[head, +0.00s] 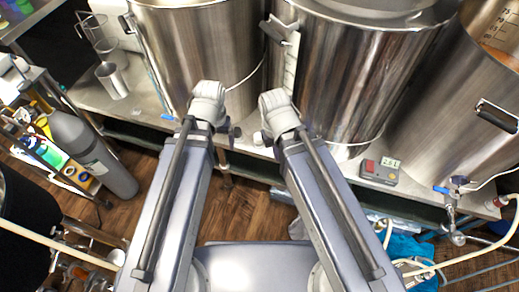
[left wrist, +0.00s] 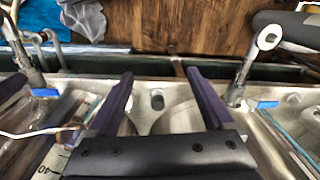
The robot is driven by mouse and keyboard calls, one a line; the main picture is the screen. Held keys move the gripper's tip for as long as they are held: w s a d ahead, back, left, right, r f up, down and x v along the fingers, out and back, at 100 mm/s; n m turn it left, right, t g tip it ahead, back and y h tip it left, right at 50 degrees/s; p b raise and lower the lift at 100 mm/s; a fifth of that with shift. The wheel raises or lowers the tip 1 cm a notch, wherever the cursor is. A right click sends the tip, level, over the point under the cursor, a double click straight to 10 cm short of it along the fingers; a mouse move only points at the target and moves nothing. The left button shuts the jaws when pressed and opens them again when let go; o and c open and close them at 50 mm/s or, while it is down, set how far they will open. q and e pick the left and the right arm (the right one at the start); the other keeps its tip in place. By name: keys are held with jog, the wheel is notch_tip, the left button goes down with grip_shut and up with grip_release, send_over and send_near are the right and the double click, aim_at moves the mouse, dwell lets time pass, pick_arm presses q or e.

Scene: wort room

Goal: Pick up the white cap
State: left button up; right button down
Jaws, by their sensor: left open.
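I cannot make out the white cap for certain in either view. A small grey oval spot (left wrist: 157,99) lies on the metal bench top between my left fingers in the left wrist view; I cannot tell whether it is a cap or a hole. My left gripper (left wrist: 158,73) is open, its two dark purple fingers wide apart over the bench with nothing between them. In the head view my left gripper (head: 235,132) is mostly hidden beyond the end of its arm. My right arm reaches forward beside it, but its gripper is hidden.
Large steel kettles (head: 345,70) stand along the metal bench. A red and grey meter (head: 380,170) sits at its front right, a metal jug (head: 112,80) at its left. A grey cylinder (head: 92,155) stands at left. Hoses cross the lower right. Wooden floor shows below.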

pick_arm(q)
jog(key=w+a+f+m+b, duration=0.2)
jog(key=w+f+b, duration=0.25)
jog(key=f, duration=0.25)
jog(key=m, duration=1.8)
send_over(258, 136)
jog(key=w, duration=0.1)
jog(key=shift+w+f+b, duration=0.1)
jog(key=shift+f+b, duration=0.1)
jog(key=shift+b, duration=0.25)
jog(key=shift+f+b, duration=1.4)
pick_arm(e)
notch_tip(258, 136, down, 10)
jog(key=shift+f, duration=0.15)
pick_arm(q)
jog(key=f+b, duration=0.2)
jog(key=s+f+b, duration=0.1)
jog(key=f+b, duration=0.2)
jog(key=shift+d+f, duration=0.1)
pick_arm(e)
notch_tip(258, 136, down, 5)
jog(key=shift+r, duration=0.1)
